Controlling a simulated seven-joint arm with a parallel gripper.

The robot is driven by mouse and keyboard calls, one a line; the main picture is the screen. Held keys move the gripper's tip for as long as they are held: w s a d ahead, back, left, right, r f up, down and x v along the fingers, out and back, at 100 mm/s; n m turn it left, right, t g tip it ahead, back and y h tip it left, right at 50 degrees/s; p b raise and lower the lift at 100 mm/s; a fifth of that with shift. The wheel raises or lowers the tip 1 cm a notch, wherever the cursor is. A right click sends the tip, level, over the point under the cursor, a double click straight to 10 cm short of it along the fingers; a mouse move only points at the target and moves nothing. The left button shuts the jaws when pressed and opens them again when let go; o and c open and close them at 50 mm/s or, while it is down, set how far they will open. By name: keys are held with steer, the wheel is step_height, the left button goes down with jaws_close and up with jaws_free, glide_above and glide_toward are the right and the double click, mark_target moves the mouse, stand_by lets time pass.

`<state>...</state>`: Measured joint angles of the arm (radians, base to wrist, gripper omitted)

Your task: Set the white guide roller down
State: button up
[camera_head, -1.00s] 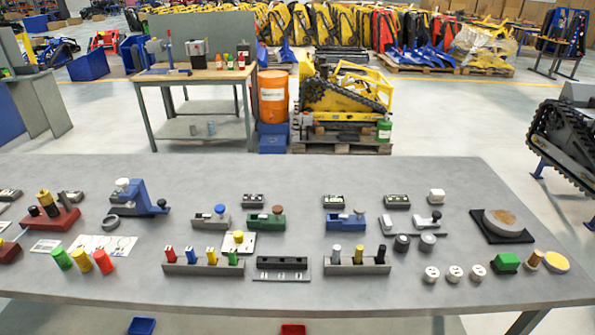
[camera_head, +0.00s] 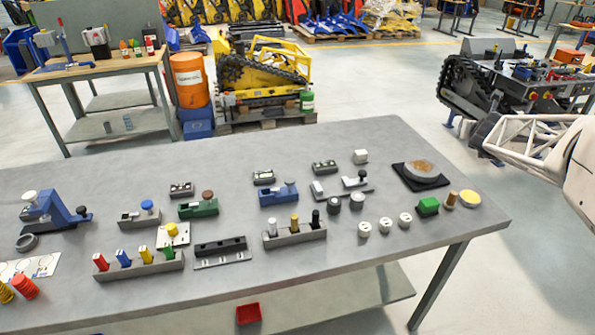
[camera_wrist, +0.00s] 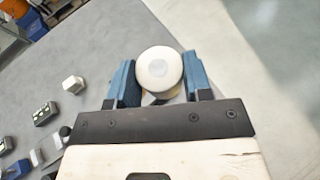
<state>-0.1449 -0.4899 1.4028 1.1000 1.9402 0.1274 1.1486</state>
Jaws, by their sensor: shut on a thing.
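The white guide roller (camera_wrist: 159,68) shows its round white end in the wrist view, between the two blue fingers of my gripper (camera_wrist: 159,82). The fingers are shut on its sides. Its lower part is partly hidden by the gripper, and what lies directly beneath it is hard to make out. In the head view my white arm comes in from the right, beyond the table's right side; the held roller cannot be made out there.
Blue, green and grey fixtures stand further left. The far strip of tabletop is clear.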

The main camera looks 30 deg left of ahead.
steer(key=s+a+n+g+y, duration=0.2)
steer(key=a+n+y, duration=0.1)
steer(key=a, duration=1.1)
steer(key=s+a+n+g+y, duration=0.1)
steer(key=a+n+g+y, duration=0.15)
steer(key=a, duration=1.25)
steer(key=s+a+n+g+y, duration=0.15)
steer(key=s+a, duration=0.25)
steer(key=a, duration=0.4)
steer(key=s+a+f+n+g+y, duration=0.1)
steer(key=s+a+n, duration=0.15)
steer(key=a, duration=0.45)
steer(key=s+a+n+g+y, duration=0.1)
steer(key=s+a, duration=0.3)
steer(key=a, duration=0.4)
steer(key=s+a+f+n+g, duration=0.3)
steer(key=s+a+g, duration=0.1)
steer(key=s+a, duration=0.7)
steer(key=s+a+f+n+g+h, duration=0.1)
steer(key=s+a+f+n+g, duration=0.2)
steer(key=s+a, duration=0.9)
steer(key=s+a+f+n+g, duration=0.3)
steer(key=s+a, duration=0.8)
steer(key=s, duration=0.8)
steer(key=n+g, duration=0.2)
steer(key=shift+s+a+g+h, duration=0.25)
steer(key=shift+g+h, duration=0.05)
glide_above(138, 200)
steer(key=shift+f, duration=3.1)
